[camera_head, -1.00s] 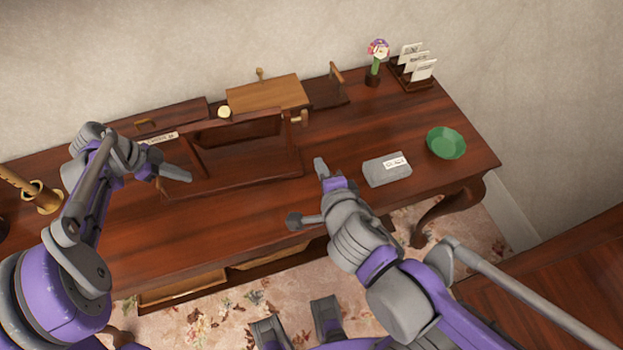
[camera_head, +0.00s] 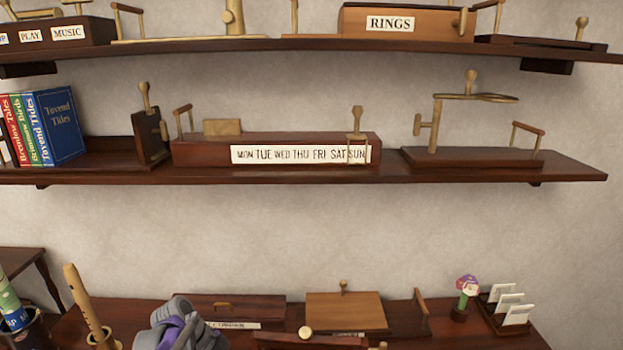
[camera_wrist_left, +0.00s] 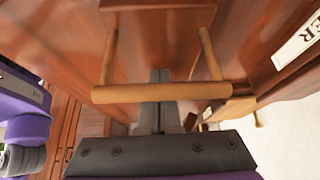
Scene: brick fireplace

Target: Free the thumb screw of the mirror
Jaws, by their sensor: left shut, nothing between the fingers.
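The top edge of a dark wooden frame, perhaps the mirror (camera_head: 310,343), shows at the bottom of the head view with a pale round knob (camera_head: 305,332) on it. The rest of it is cut off. A small brass-coloured end (camera_head: 383,346) shows at its right; I cannot tell whether it is the thumb screw. My left gripper (camera_wrist_left: 160,75) is shut and empty in the left wrist view. A wooden handle bar (camera_wrist_left: 110,94) on two posts crosses in front of its fingers; I cannot tell if they touch. My right gripper is out of view.
Two wall shelves (camera_head: 575,167) carry boxes and brass fittings. Behind the frame stand a light wooden box (camera_head: 345,312), a flower (camera_head: 467,287) and a card rack (camera_head: 518,318). A label (camera_wrist_left: 297,40) shows at the right in the left wrist view.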

